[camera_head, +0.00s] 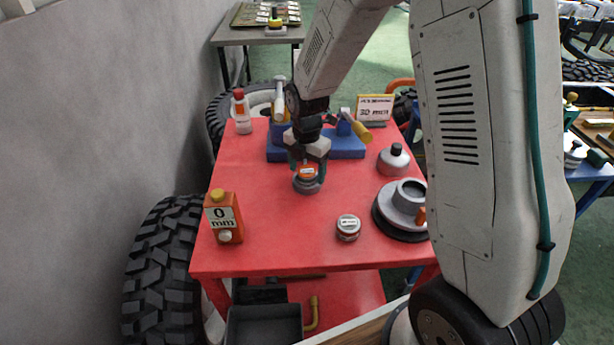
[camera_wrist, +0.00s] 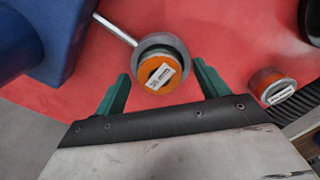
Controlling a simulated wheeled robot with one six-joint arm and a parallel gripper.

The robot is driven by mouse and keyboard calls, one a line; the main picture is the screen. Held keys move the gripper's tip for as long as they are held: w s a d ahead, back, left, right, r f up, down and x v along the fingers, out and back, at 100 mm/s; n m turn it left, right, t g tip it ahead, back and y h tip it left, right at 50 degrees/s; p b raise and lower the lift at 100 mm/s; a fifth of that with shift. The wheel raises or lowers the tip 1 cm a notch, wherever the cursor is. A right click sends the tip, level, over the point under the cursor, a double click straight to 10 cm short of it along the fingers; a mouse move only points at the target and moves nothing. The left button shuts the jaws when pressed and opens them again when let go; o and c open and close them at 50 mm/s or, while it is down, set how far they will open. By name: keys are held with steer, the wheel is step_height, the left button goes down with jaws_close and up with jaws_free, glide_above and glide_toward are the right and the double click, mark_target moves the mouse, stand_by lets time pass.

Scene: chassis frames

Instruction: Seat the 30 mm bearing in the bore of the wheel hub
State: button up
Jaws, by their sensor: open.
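My gripper (camera_head: 308,162) is open above the middle of the red table. In the wrist view its two teal fingers (camera_wrist: 163,85) stand apart, either side of a round grey piece (camera_wrist: 178,45) with an orange, labelled centre. That grey piece also shows below the gripper in the head view (camera_head: 308,187). A small round silver-and-red piece with a white label (camera_head: 348,229) lies nearer the front; it also shows in the wrist view (camera_wrist: 272,86). Neither label is readable, so I cannot tell which is the 30 mm bearing. The grey wheel hub (camera_head: 400,207) sits on a dark base at right, partly behind my arm.
A blue block with tools (camera_head: 345,147) stands at the back of the red table (camera_head: 275,240). A card reading "30 mm" (camera_head: 375,107) is behind it. The front middle is clear.

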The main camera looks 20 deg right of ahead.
steer(key=shift+c, duration=0.3)
steer(key=shift+r, duration=0.1)
steer(key=c, duration=1.4)
